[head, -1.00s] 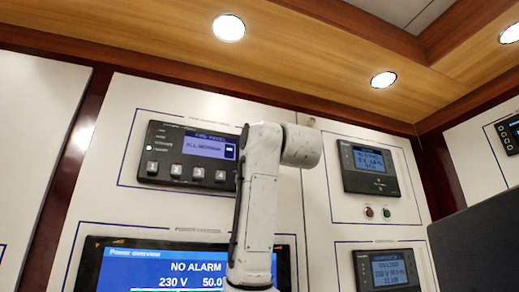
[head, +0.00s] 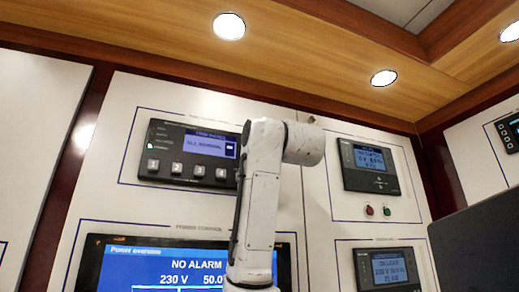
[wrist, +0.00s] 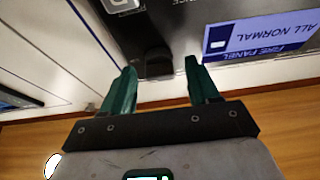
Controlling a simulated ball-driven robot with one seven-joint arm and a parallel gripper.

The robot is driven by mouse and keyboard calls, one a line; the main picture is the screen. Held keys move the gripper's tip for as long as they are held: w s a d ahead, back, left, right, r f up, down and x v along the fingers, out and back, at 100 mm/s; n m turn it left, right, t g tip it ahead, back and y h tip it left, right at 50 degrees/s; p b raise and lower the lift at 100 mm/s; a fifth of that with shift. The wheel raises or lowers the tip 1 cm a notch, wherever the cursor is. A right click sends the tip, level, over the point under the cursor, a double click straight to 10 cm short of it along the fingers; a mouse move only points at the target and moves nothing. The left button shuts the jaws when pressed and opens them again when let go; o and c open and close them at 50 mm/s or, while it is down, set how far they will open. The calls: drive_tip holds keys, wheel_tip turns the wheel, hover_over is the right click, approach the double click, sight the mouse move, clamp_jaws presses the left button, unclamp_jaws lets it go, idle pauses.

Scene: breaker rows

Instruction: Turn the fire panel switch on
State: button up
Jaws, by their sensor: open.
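The fire panel (head: 190,155) is a dark unit high on the white wall in the head view. It has a lit blue screen reading "ALL NORMAL" and a row of numbered buttons. My arm covers its right end. In the wrist view the panel's screen (wrist: 262,35) is upside down at the upper right. A small dark block, which looks like the switch (wrist: 155,63), sits at the panel's edge. My gripper (wrist: 160,72) has green fingers, open, one on each side of this block with gaps visible. Contact and the switch's position cannot be told. The head view hides my gripper.
Below the fire panel is a large power overview screen (head: 165,265) reading "NO ALARM". A dark box edge (head: 485,240) stands at the lower right.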

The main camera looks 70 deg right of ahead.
drive_tip(key=b+v, duration=0.3)
drive_tip(key=v, duration=0.7)
drive_tip(key=shift+b, duration=0.35)
